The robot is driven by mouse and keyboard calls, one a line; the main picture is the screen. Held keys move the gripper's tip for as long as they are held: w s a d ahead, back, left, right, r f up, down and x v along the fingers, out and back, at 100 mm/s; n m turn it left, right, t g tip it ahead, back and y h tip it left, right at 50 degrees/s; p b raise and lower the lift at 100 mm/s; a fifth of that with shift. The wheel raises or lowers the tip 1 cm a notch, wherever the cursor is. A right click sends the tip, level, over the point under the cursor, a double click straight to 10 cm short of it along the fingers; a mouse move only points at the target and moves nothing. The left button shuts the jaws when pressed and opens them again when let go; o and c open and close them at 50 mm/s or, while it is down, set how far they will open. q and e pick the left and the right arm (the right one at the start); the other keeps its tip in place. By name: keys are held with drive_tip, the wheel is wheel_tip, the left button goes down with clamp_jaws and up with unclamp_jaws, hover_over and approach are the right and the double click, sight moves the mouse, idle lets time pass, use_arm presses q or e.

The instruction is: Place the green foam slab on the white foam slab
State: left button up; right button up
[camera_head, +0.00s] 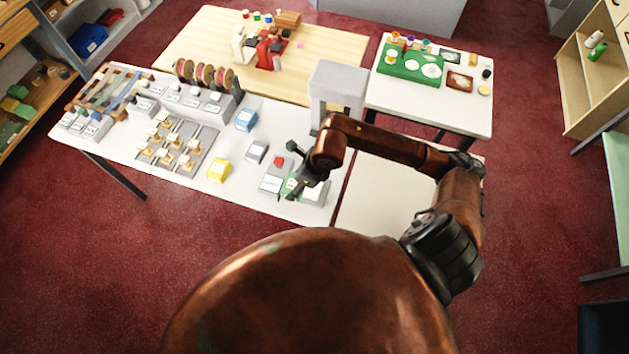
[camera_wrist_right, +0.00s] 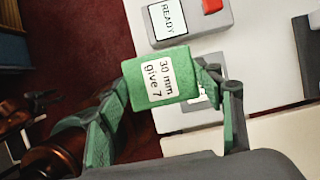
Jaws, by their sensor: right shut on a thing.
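The green foam slab (camera_wrist_right: 178,68) carries a white label reading "30 mm give 7". My right gripper (camera_wrist_right: 170,105) is shut on it, a finger on each side, in the right wrist view. In the head view my right gripper (camera_head: 294,187) is over the front right end of the long white table, and little of the green slab (camera_head: 288,188) shows. A pale, labelled block (camera_head: 316,193) is beside and partly behind the gripper; I cannot tell whether it is the white foam slab. A small dark claw-like part (camera_wrist_right: 40,101) at the wrist view's left may be my left gripper.
A grey device (camera_head: 274,179) with a red button stands left of the gripper; its screen reads READY in the wrist view (camera_wrist_right: 168,18). Yellow (camera_head: 219,171), grey (camera_head: 257,152) and blue (camera_head: 245,120) blocks lie further left. A grey stand (camera_head: 337,85) rises behind.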

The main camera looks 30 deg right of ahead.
drive_tip(key=d+f, duration=0.2)
drive_tip(key=w+d+f, duration=0.1)
drive_tip(key=d+f, duration=0.1)
drive_tip(key=d, duration=0.1)
drive_tip(key=w+d+f+p, duration=0.1)
drive_tip(key=d+f, duration=0.1)
drive_tip(key=f, duration=0.1)
drive_tip(key=shift+d, duration=0.25)
drive_tip(key=f, duration=0.1)
drive_tip(key=f+p, duration=0.1)
drive_tip(key=f, duration=0.1)
drive_tip(key=shift+d, duration=0.2)
drive_tip(key=shift+f, duration=0.25)
drive_tip(key=o, duration=1.1)
drive_tip(key=shift+c, duration=0.2)
drive_tip(key=b+v, duration=0.1)
drive_tip(key=v, duration=1.1)
drive_tip(key=shift+w, duration=0.15)
